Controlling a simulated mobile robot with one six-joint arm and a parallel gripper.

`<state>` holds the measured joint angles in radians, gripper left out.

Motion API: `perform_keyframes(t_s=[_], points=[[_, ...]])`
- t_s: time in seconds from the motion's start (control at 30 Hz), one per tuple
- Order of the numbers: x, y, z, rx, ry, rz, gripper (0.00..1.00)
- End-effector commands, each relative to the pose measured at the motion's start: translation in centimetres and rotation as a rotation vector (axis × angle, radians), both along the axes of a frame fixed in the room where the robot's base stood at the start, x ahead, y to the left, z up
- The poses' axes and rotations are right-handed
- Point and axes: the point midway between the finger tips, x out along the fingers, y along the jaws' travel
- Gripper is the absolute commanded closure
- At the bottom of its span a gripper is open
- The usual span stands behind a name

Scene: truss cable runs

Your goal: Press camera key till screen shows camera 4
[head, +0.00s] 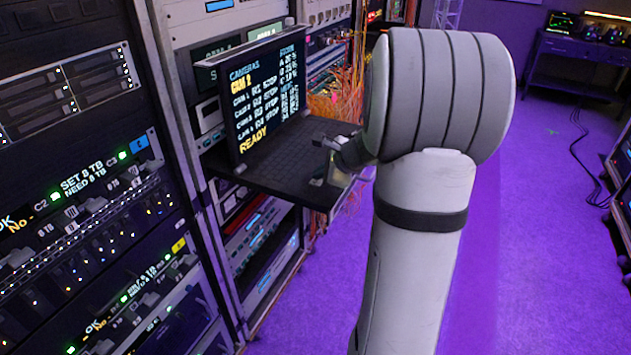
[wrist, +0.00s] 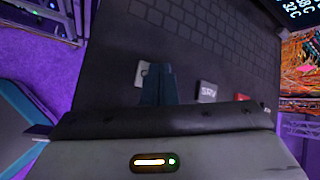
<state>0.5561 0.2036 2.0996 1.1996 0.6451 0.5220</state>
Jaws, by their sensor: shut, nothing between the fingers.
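The screen (head: 265,92) stands on the pulled-out keyboard shelf (head: 285,160). It is headed CAMERAS, with a yellow line that seems to read CAM 2 and a yellow READY at the bottom. My gripper (head: 335,160) is at the shelf's front right; its shut fingers (wrist: 158,72) point at the key row in the wrist view. A pale key (wrist: 141,74) shows just left of the fingertips, partly hidden by them, its label unreadable. I cannot tell whether the fingers touch it. A grey key marked SRV (wrist: 208,92) lies to their right.
A red key (wrist: 243,98) lies right of SRV. The dark keyboard (wrist: 195,40) lies beyond the key row. Orange cables (head: 342,100) hang beside the shelf. Rack units (head: 75,190) stand on the left; purple floor (head: 550,200) is open on the right.

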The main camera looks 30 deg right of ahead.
Motion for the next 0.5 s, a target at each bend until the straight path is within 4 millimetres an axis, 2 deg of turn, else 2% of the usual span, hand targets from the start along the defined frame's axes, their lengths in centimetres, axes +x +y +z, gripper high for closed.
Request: perform_keyframes(t_s=[0.33, 0.5], points=[[-0.02, 0.02, -0.14, 0.0, 0.001, 0.001, 1.0], [-0.02, 0.02, 0.39, 0.0, 0.001, 0.001, 1.0]])
